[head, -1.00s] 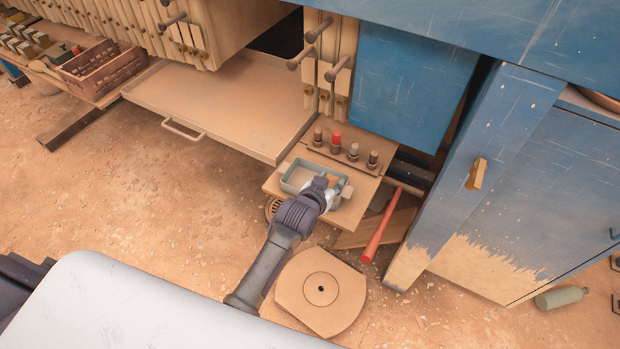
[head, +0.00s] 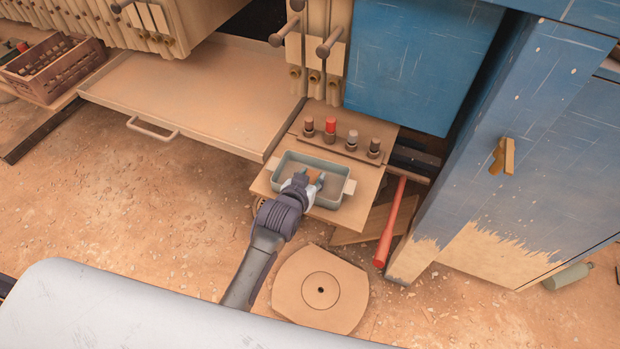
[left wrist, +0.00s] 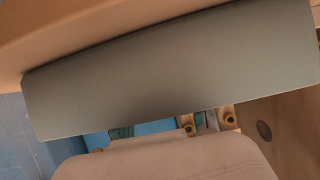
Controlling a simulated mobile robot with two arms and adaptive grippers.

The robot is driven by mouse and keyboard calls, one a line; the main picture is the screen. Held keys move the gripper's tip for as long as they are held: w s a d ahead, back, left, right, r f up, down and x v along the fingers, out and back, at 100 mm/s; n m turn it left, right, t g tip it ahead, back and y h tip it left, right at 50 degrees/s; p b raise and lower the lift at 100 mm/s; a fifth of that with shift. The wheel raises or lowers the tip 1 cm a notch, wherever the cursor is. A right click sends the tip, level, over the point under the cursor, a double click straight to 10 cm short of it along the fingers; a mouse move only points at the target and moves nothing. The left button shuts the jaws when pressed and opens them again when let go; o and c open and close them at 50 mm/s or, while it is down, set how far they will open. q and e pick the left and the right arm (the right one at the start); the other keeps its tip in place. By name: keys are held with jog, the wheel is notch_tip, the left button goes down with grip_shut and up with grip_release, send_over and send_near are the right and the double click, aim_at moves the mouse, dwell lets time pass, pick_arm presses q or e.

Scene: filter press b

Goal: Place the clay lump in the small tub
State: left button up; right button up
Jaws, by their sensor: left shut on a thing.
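The small tub (head: 281,179) is a grey-green rectangular tray with tan end handles, standing on a wooden shelf in the head view. My left gripper (head: 311,179) reaches in over its near rim, with its fingertips over or inside the tub. It is shut on a small orange-brown piece, apparently the clay lump (head: 313,174), mostly hidden by the fingers. I cannot tell whether the lump touches the tub floor. The left wrist view is filled by close surfaces, a grey-green slab and a pale brown shape, that I cannot identify surely. My right gripper is not in view.
Several capped knobs (head: 352,141) stand on a strip behind the tub. A wide tan tray (head: 190,95) with a handle lies to the left. A red-handled tool (head: 388,232) leans at the right. A round-sided plate (head: 320,290) lies in front.

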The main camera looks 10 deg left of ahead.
pick_arm(q)
jog(key=o, duration=0.9)
jog(key=shift+s+f, duration=0.1)
jog(key=shift+s, duration=0.05)
jog(key=shift+o, duration=1.2)
jog(key=v, duration=1.2)
jog(key=s+a+f+m+g, duration=0.1)
jog(key=s+f+g, duration=0.35)
jog(key=f, duration=1.05)
jog(key=s+a+f+g, duration=0.15)
jog(key=s+f, duration=0.55)
jog(key=f, duration=0.8)
jog(key=s+a+f+g, duration=0.1)
jog(key=s+a+f, duration=0.1)
jog(key=s+f, duration=0.3)
jog(key=s+a+f+g+y, duration=0.1)
jog(key=s+a+f+g, duration=0.1)
jog(key=s, duration=0.9)
jog(key=s+a+f+g, duration=0.2)
jog(key=s+a+f, duration=0.2)
jog(key=s+f, duration=0.3)
jog(key=shift+s+a+f+y, duration=0.2)
jog(key=shift+s+f+y, duration=0.1)
jog(key=shift+s, duration=0.75)
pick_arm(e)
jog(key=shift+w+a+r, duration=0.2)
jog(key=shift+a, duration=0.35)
